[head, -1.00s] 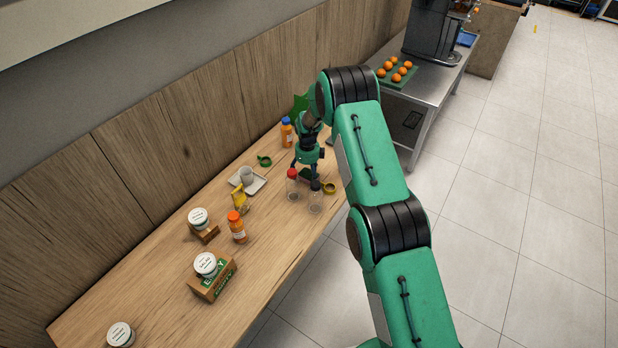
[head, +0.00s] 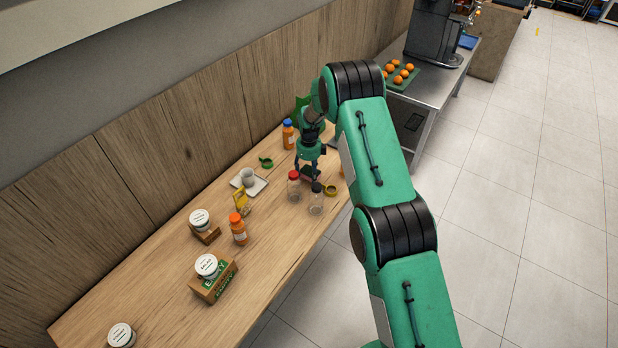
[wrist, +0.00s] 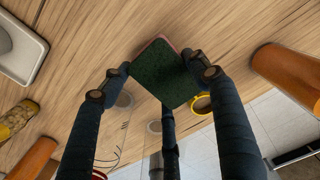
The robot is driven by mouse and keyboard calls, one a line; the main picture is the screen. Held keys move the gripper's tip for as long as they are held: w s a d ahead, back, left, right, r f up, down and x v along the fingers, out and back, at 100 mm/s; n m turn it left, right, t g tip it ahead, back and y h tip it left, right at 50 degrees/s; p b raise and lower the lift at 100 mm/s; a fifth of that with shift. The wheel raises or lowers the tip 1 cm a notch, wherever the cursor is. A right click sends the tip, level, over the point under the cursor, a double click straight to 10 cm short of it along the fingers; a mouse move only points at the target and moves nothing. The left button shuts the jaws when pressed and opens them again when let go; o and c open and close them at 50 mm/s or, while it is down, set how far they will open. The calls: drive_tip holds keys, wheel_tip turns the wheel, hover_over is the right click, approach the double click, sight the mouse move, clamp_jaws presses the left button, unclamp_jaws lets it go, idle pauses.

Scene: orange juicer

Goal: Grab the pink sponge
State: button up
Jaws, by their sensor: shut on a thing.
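My gripper (head: 311,176) is over the far part of the wooden table. In the wrist view my gripper (wrist: 162,74) is shut on the sponge (wrist: 166,76), with fingers against its opposite sides. The sponge has a dark green face toward the wrist camera and a thin pinkish edge along its far side. In the head view the sponge (head: 312,172) is a small dark reddish patch between the fingers. It looks held just above the table, though the exact gap is hard to tell.
A red-capped shaker (head: 294,188) and a dark-capped shaker (head: 317,200) stand close in front of my gripper. A yellow ring (head: 331,190) lies to the right. An orange bottle (head: 288,135), a green ring (head: 266,162) and a tray (head: 258,187) are to the left.

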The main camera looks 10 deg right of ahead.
sight(309, 172)
drive_tip(key=shift+r, duration=3.35)
